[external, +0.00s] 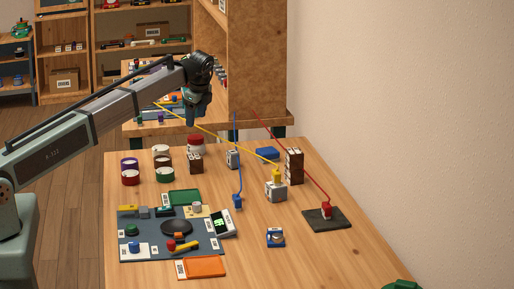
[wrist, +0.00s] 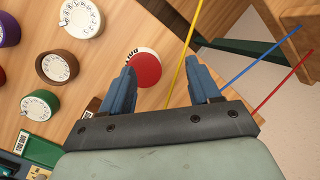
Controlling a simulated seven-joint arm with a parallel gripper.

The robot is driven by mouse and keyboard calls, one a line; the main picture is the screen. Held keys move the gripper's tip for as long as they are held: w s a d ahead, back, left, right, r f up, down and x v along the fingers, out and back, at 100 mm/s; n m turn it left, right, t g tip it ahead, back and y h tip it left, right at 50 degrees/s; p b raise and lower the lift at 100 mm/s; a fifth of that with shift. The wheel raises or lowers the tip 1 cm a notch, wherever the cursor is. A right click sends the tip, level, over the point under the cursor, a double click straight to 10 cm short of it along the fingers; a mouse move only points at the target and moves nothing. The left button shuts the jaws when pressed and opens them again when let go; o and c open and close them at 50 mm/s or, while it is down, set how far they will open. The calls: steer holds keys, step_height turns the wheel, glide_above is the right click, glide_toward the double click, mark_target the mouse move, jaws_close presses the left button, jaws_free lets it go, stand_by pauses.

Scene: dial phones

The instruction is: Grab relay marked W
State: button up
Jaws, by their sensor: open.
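No letter W is legible in either view, so I cannot tell which thing is the relay marked W. Small block-like things on the table include a grey block (external: 232,159), a larger grey block (external: 276,192) with a yellow piece on top, a dark brown block (external: 196,164) and a blue-and-white block (external: 276,238). My gripper (external: 199,115) hangs high above the far part of the table. In the wrist view my gripper (wrist: 160,70) is open and empty, its blue fingers apart. A red-and-white round thing (wrist: 147,68) shows below, between the fingers.
Round dial pieces (external: 130,178) cluster at the table's far left. Yellow, blue and red cords (external: 262,124) slope through the air beside my gripper. A tall brown block (external: 294,167) and a dark pad (external: 327,222) stand right. An orange tray (external: 203,267) lies in front.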

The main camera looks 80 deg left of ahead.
mark_target(233, 152)
steer(key=w+d+r+m+h, duration=0.25)
steer(key=w+d+m, duration=0.2)
steer(key=d, duration=0.25)
steer(key=w+d+r+m+h, duration=0.1)
steer(key=w+d+r+m, duration=0.2)
steer(key=w+d, duration=0.35)
steer(key=shift+t, duration=0.4)
steer(key=f, duration=0.3)
steer(key=s+d+f, duration=0.1)
steer(key=f, duration=0.4)
steer(key=shift+s+d+f, duration=0.35)
steer(key=shift+s+f, duration=0.05)
steer(key=shift+w+d+f, duration=0.1)
steer(key=shift+d+f, duration=0.05)
steer(key=shift+f, duration=2.5)
steer(key=shift+c, duration=0.4)
steer(key=c, duration=1)
steer(key=shift+r, duration=0.15)
